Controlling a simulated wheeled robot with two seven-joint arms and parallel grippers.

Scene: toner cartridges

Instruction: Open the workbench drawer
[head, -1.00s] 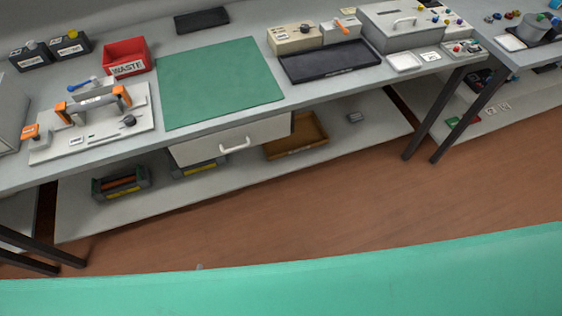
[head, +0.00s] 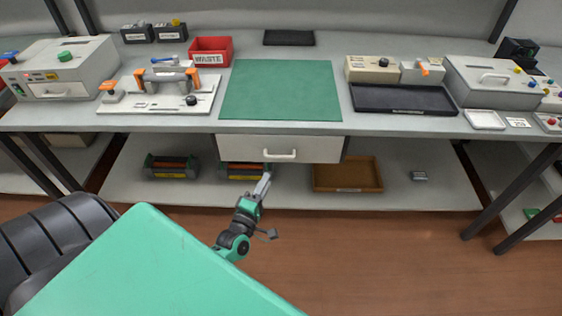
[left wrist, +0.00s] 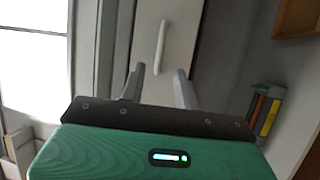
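The workbench drawer (head: 238,148) has a pale front under the tabletop below the green mat, and it looks shut. Its white bar handle (head: 281,155) is on the middle of the front. My left gripper (head: 264,183) is below and a little left of the handle in the head view, apart from it. In the left wrist view, the two grey fingers of my left gripper (left wrist: 160,85) are spread with nothing between them. The drawer handle (left wrist: 161,47) shows beyond the fingertips, in line with the gap. My right gripper is not in view.
The green mat (head: 281,90) lies on the workbench (head: 175,124). A red waste bin (head: 210,51), a fixture with orange clamps (head: 155,92) and a black tray (head: 404,99) stand around it. The lower shelf (head: 219,190) holds a brown tray (head: 347,187) and cartridges (head: 171,167).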

